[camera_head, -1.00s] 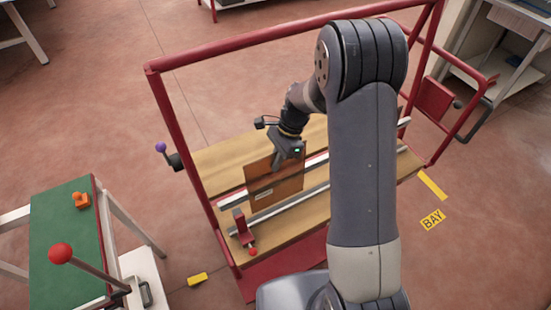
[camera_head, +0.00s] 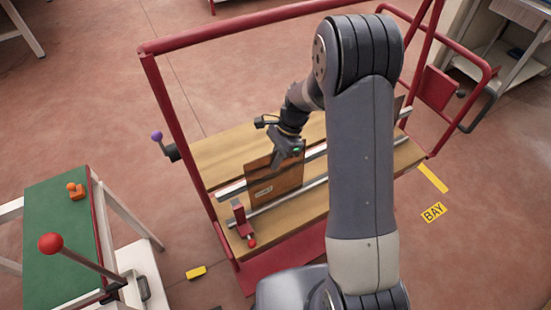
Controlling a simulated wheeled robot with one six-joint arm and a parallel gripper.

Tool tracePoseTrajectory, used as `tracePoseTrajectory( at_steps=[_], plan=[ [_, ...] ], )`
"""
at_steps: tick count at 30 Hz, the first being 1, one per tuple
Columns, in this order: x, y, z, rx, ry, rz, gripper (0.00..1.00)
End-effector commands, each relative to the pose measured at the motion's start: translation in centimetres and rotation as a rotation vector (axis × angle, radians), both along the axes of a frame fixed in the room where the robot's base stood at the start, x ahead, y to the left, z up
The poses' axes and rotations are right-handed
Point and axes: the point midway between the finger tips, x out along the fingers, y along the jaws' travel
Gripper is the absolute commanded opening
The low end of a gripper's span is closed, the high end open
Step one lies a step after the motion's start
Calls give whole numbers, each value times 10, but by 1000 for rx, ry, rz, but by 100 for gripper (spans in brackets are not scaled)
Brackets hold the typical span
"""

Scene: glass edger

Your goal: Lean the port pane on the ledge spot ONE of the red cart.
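A brown pane (camera_head: 262,179) with a small pale label stands nearly upright on the wooden deck of the red cart (camera_head: 152,78), between the metal rails. My gripper (camera_head: 287,158) is at the pane's upper right edge, with its fingers at that edge. I cannot tell from this view whether the fingers are closed on it. The front metal rail (camera_head: 281,198) runs along the ledge in front of the pane's foot. My arm hides the right middle of the cart; a brown edge of another piece shows behind it. No spot marking can be read.
A red clamp (camera_head: 242,219) with a red knob sits at the ledge's left end. A green-topped table (camera_head: 55,228) with a red-balled lever (camera_head: 50,243) and an orange piece (camera_head: 75,190) stands at left. A yellow block (camera_head: 196,272) lies on the floor.

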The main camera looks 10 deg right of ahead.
Motion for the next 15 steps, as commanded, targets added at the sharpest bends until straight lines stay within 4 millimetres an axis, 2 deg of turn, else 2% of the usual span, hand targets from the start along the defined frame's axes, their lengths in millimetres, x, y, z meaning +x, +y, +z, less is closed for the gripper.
tracePoseTrajectory(
  at_steps=[15],
  plan=[
    [0, 0, -4, 0, -1, 0, 0]
  ],
)
